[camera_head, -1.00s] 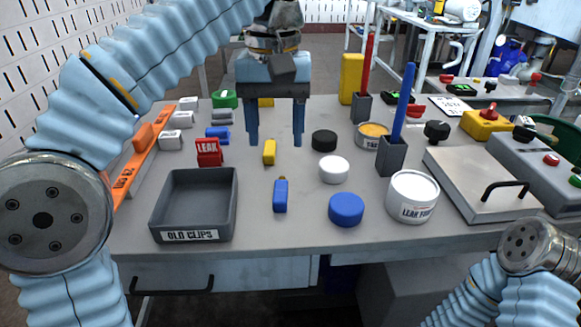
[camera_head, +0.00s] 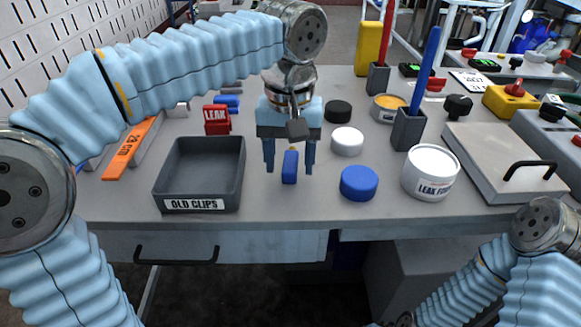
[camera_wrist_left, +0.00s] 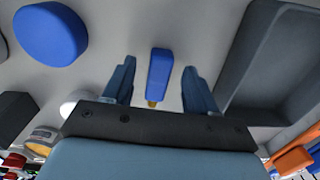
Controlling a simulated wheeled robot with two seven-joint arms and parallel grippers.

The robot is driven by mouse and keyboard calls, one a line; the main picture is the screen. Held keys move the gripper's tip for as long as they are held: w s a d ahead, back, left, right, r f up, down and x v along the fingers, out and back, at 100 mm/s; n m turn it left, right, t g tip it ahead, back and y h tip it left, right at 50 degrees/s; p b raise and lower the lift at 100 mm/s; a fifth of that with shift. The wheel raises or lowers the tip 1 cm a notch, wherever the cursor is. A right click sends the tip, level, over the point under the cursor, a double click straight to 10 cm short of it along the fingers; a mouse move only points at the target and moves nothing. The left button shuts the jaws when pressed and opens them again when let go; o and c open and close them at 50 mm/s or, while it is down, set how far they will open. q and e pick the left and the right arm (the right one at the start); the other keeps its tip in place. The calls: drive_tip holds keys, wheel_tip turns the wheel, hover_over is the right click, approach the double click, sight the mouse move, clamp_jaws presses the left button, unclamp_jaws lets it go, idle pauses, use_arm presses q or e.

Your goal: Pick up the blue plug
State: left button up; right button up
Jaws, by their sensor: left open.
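The blue plug (camera_head: 290,167) is a small blue block with a brass-coloured tip, lying on the grey table right of the open tray. My left gripper (camera_head: 290,171) is open above it and points down, with one finger on each side of the plug in the picture. In the left wrist view, the plug (camera_wrist_left: 159,73) shows in the gap between the two fingers (camera_wrist_left: 158,82), with space on both sides. I cannot tell whether the fingertips reach down to its level. My right gripper is out of view; only part of my right arm shows at lower right.
A dark tray (camera_head: 160,188) labelled OLD CLIPS stands to the left. A round blue cap (camera_head: 359,183) and a white tub (camera_head: 431,173) stand to the right. A white cap (camera_head: 347,141) and grey holder (camera_head: 408,130) are behind. The table's front edge is close.

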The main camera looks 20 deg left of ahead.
use_arm(q)
drive_tip(key=shift+f, duration=0.55)
clamp_jaws()
drive_tip(key=shift+r, duration=0.15)
